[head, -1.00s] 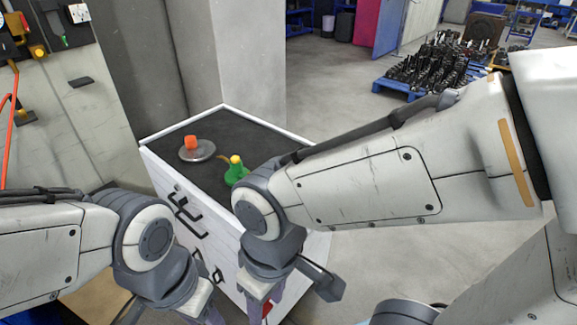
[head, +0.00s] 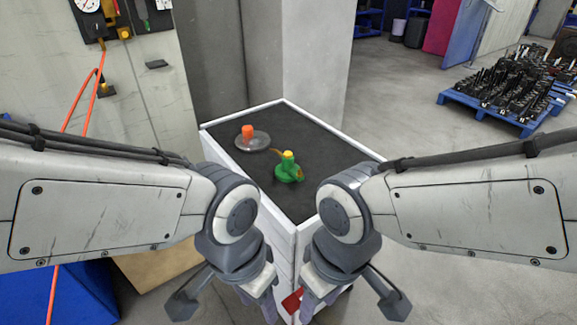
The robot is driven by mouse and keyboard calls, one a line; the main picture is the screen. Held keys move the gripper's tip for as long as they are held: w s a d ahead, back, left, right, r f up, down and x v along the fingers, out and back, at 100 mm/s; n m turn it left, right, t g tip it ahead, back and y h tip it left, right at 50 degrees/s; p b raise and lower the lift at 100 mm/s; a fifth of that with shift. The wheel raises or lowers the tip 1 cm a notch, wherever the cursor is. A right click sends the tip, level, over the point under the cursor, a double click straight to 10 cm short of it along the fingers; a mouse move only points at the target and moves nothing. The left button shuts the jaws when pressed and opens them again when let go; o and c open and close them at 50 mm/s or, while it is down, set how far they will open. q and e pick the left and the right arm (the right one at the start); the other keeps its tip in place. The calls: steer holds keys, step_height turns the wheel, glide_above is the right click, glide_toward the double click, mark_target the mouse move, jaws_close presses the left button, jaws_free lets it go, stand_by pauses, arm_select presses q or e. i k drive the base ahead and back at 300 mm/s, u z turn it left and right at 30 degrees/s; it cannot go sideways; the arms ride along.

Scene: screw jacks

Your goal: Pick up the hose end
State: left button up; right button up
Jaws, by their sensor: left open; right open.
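An orange hose (head: 81,105) hangs at the left, in front of the wall panel. It drops behind my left arm and shows again below it (head: 52,295). I cannot make out its end. My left gripper (head: 268,304) points down at the bottom middle, right of the hose and apart from it. My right gripper (head: 309,303) points down just right of the left one. Both are open and hold nothing that I can see; their fingertips are partly cut off by the lower picture edge.
A white cabinet (head: 213,149) with a dark top stands ahead, behind the grippers. On it are a grey disc with an orange knob (head: 252,140) and a green jack with a yellow top (head: 288,170). A blue box (head: 85,292) is at lower left. A blue pallet (head: 490,108) is far right.

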mark_target(103, 85)
steer(key=u, duration=0.25)
steer(key=i, duration=0.45)
steer(key=u, duration=1.1)
steer(key=i, duration=1.25)
steer(key=u, duration=0.45)
steer(key=i, duration=0.85)
steer(key=z, duration=0.1)
